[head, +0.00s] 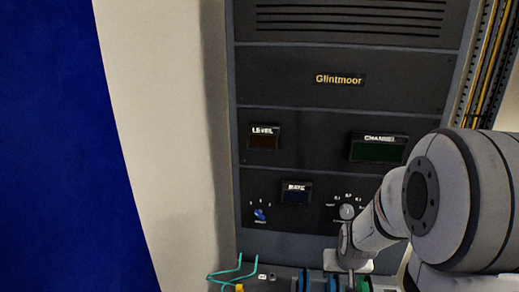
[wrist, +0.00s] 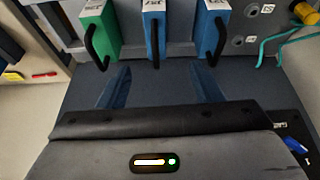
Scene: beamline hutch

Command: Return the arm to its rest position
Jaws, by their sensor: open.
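My arm (head: 440,200) reaches in from the right in the head view, in front of the dark instrument rack. Its wrist end hangs low by the rack's lower knob, and the fingers cannot be made out there. In the wrist view my gripper (wrist: 161,84) is open. Its two dark blue fingers stand apart with nothing seen between them. Beyond the fingertips are a green module (wrist: 98,28) and two blue modules (wrist: 157,25), each with a black handle. The gripper looks apart from the handles.
The rack (head: 340,120) carries displays, a blue-pointer switch (head: 260,215) and a round dial (head: 347,211). A teal cable (head: 235,271) loops at lower left. Yellow cables (head: 490,60) run up the right edge. A pale wall (head: 165,130) and blue panel (head: 60,150) are at left.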

